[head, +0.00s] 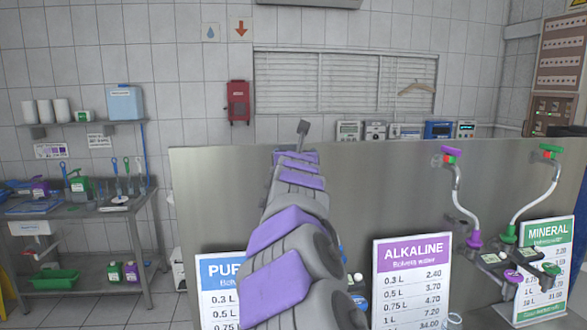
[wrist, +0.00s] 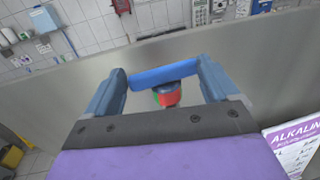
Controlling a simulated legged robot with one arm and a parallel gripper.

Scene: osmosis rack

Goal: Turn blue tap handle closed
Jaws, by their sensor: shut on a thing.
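The blue tap handle (wrist: 165,75) shows in the wrist view as a bar lying across the gap between the two fingers of my gripper (wrist: 163,71). My gripper is shut on it, with one finger at each end of the bar. Just below the handle is a tap stem with a red and green collar (wrist: 169,98). In the head view my own arm stretches forward over the panel and hides the blue handle and its tap.
A steel panel (head: 370,210) stands in front of me. Purple (head: 452,151) and green (head: 551,148) taps with curved pipes are on its right. Price signs read ALKALINE (head: 412,284) and MINERAL (head: 547,272). A steel bench (head: 90,207) stands at left.

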